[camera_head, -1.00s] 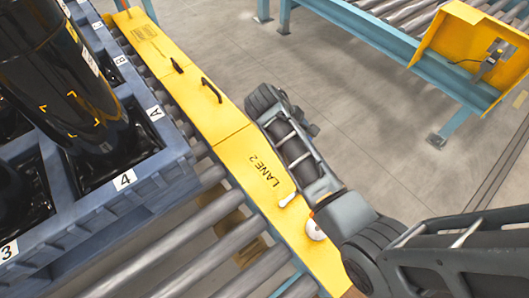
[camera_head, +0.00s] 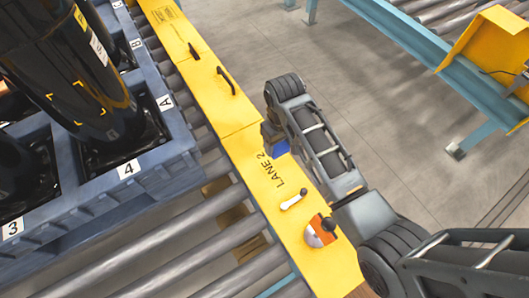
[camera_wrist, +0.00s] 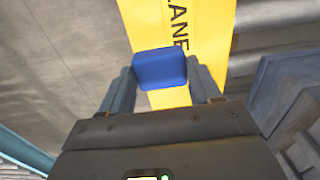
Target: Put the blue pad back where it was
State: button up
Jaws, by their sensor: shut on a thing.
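The blue pad (camera_wrist: 160,69) is between the two fingers of my gripper (camera_wrist: 161,80) in the wrist view. My gripper is shut on it. In the head view a small part of the blue pad (camera_head: 281,148) shows beside my wrist, over the right edge of the yellow lane cover (camera_head: 258,186) near the LANE 2 lettering. My arm hides most of the gripper there. I cannot tell how high the pad is above the cover.
A blue-grey pallet (camera_head: 182,141) with black compressors (camera_head: 70,60) stands on the rollers at left. A white-handled tool (camera_head: 293,201) and an orange-and-white object (camera_head: 321,232) lie on the cover. Two black handles rise farther up. Grey floor is open at right.

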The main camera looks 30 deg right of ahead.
jog(key=w+a+f, duration=0.2)
jog(key=a, duration=0.1)
jog(key=shift+w+a+f, duration=0.2)
jog(key=shift+w+f, duration=0.1)
jog(key=shift+f+b, duration=0.4)
jog(key=shift+f, duration=1.6)
jog(key=o, duration=0.9)
jog(key=shift+o, duration=0.2)
notch_tip(320, 180, up, 12)
jog(key=p, duration=0.1)
jog(key=shift+p, duration=0.3)
